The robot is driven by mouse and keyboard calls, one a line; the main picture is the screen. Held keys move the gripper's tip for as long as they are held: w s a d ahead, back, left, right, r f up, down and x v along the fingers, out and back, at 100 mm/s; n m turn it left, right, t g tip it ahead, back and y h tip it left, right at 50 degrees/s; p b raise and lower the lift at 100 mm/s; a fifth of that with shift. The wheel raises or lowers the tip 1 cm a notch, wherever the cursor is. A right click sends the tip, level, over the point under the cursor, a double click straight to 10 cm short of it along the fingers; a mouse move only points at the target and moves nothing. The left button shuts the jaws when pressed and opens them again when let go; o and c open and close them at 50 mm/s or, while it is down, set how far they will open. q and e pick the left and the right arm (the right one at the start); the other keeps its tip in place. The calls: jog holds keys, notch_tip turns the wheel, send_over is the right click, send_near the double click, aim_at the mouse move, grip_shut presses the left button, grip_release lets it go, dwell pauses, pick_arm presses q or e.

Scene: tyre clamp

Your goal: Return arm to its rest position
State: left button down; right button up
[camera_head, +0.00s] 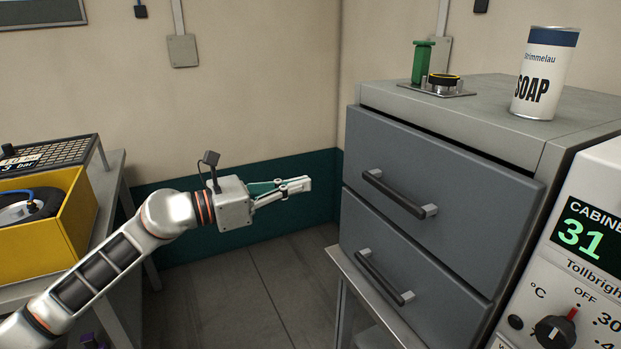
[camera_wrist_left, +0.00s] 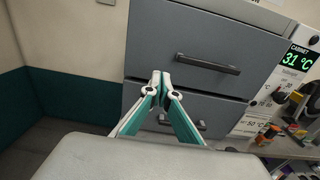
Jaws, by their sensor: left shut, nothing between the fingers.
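My left gripper (camera_head: 304,184) is held out in mid-air at the middle of the head view, with its fingers pointing right towards the grey drawer cabinet (camera_head: 440,185). It is shut and empty, and a gap shows between its fingertips and the cabinet front. In the left wrist view the closed fingertips (camera_wrist_left: 161,78) appear in front of the two-drawer cabinet (camera_wrist_left: 160,42). Both drawers look closed. My left arm reaches in from the lower left. My right gripper is in neither view.
A yellow box (camera_head: 75,225) with a tyre in it stands on a bench at left. A white control unit (camera_head: 590,240) reading 31 stands at right. Floor between is clear.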

pick_arm(q)
jog(key=s+a+f+n+t+y, duration=0.3)
jog(key=a+f+n, duration=0.1)
jog(key=f+n, duration=0.6)
jog(key=s+a+f+n+t+y, duration=0.35)
jog(key=f+n, duration=0.35)
jog(key=n, duration=0.4)
jog(key=s+a+f+n+t+y, duration=0.25)
jog(key=a+f+n, duration=0.25)
jog(key=f+n, duration=0.5)
jog(key=s+a+f+n+g+y, duration=0.2)
jog(key=s+a+f+n, duration=0.2)
jog(key=s+f+n, duration=0.3)
jog(key=s+a+f+n+g+y+p, duration=0.1)
jog(key=s+a+f+n+g+y, duration=0.2)
jog(key=s+f, duration=1)
jog(key=s+a+n, duration=0.2)
jog(key=n, duration=0.2)
jog(key=shift+a+f, duration=0.15)
jog(key=shift+f, duration=0.1)
